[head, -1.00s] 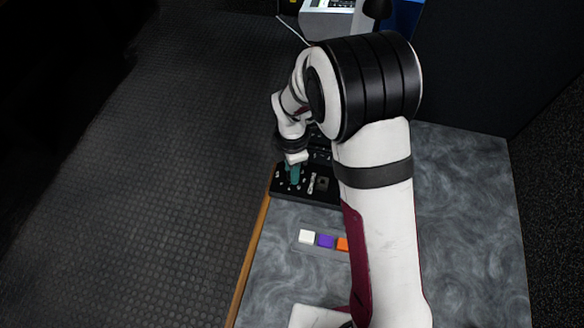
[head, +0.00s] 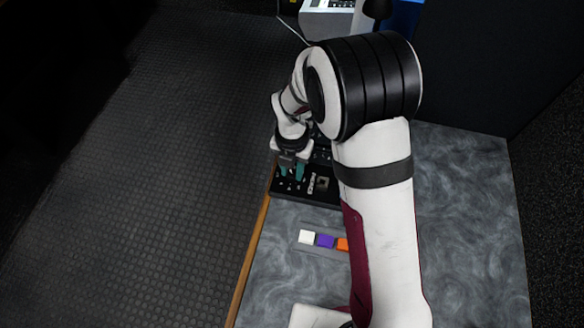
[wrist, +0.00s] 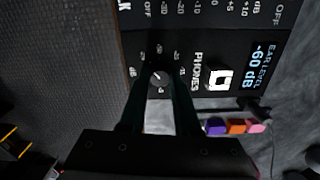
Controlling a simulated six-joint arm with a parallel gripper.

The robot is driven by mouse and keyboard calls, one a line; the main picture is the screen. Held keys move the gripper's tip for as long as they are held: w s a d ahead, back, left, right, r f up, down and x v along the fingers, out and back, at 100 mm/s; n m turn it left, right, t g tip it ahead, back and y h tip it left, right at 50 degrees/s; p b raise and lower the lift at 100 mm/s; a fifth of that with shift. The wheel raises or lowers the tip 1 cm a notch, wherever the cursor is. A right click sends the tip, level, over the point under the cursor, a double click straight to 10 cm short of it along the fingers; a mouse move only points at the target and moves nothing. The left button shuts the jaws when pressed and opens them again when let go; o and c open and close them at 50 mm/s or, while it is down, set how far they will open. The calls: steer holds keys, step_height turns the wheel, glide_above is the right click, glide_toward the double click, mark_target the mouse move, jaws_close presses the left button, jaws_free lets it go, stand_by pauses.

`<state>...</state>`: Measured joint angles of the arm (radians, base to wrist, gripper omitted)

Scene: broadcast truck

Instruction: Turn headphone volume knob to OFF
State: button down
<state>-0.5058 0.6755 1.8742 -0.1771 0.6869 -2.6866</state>
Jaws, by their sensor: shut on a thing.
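The headphone volume knob (wrist: 157,80) is a small dark round knob with a light mark, ringed by a printed scale next to the word PHONES. In the wrist view my gripper (wrist: 158,92) has one teal finger on each side of it and is shut on it. The knob's exact pointing is too small to tell. The panel's display (wrist: 259,64) reads EAR LEVEL -60 dB. In the head view my gripper (head: 291,172) is down at the left part of the black panel (head: 318,198); the knob there is hidden by the fingers.
A square white-edged button or socket (wrist: 219,79) sits beside the PHONES label. White (head: 306,237), purple (head: 326,241) and orange (head: 343,243) blocks lie in front of the panel on the grey desk (head: 285,280). The desk's wooden edge (head: 252,250) is close on the left.

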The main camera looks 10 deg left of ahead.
mark_target(292, 174)
steer(key=shift+n, duration=0.6)
steer(key=c, duration=0.6)
jaws_free()
step_height(292, 174, up, 16)
steer(key=shift+f, duration=0.1)
